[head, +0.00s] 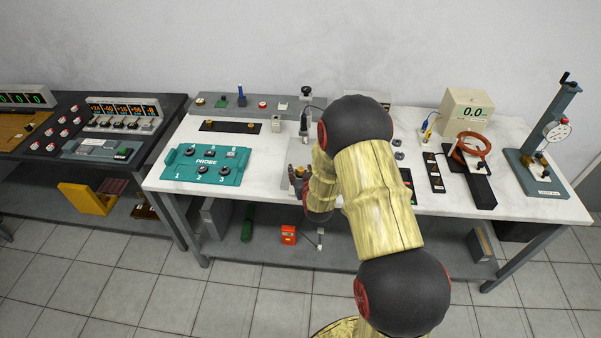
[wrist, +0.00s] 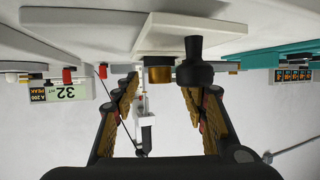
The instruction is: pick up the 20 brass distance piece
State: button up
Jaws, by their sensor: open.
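A short brass cylinder (wrist: 160,75) shows in the wrist view, whose picture is upside down. It stands upright on a pale block (wrist: 158,45); no number is readable on it. A black knobbed piece (wrist: 194,68) stands close on its right in that picture. My gripper (wrist: 160,90) is open, with one finger on each side of the view and the brass cylinder appearing between them. No contact shows, and the remaining distance is hard to judge. In the head view my arm hides most of the gripper, and a small brass-coloured thing shows beside it.
The white bench (head: 165,177) carries a teal probe tray (head: 207,168) left of my arm. A grey rack (head: 270,113) of small parts stands behind. A copper ring (head: 473,144) and a dial stand (head: 541,150) stand at the right.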

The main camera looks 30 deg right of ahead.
jog(key=c, duration=0.3)
jog(key=c, duration=0.8)
grip_shut()
